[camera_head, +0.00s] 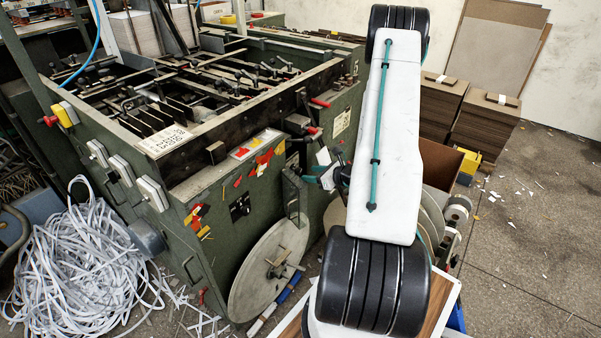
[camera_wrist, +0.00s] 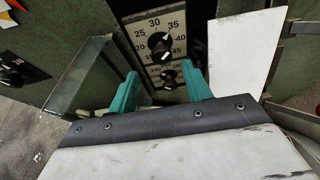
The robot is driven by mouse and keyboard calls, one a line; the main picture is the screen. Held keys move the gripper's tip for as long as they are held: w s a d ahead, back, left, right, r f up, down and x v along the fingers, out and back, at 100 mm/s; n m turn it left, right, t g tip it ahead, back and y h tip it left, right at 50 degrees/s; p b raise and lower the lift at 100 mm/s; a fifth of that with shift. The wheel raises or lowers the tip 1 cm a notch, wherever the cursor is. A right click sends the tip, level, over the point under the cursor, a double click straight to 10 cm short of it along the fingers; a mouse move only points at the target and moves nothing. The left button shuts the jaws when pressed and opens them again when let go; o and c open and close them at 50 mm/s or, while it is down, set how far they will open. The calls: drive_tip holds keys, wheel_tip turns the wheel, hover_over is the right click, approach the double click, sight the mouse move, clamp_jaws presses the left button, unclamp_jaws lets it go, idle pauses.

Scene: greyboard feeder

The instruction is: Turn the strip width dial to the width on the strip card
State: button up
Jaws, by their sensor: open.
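The strip width dial (camera_wrist: 159,43) is a round black knob on a pale scale plate in the wrist view. A pale card (camera_wrist: 243,48) stands to the right; no writing shows on this side. I cannot tell whether it is the strip card.
A second, smaller black knob (camera_wrist: 168,76) sits below the dial, between my fingers in the picture. A metal-edged plate (camera_wrist: 82,72) projects at the left. The green machine (camera_head: 215,190) carries a large grey disc (camera_head: 268,270). Paper strips (camera_head: 80,265) heap at the left; floor at right is mostly clear.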

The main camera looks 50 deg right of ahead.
sight(300, 173)
drive_tip(key=shift+x, duration=2.45)
drive_tip(key=shift+d, duration=0.1)
drive_tip(key=c, duration=1)
drive_tip(key=shift+a+n+t+h, duration=0.1)
drive_tip(key=shift+n+t+h, duration=0.05)
drive_tip(key=shift+n+h, duration=0.7)
drive_tip(key=shift+a+n+t+h, duration=0.15)
drive_tip(key=shift+n+h, duration=0.4)
drive_tip(key=shift+n, duration=0.6)
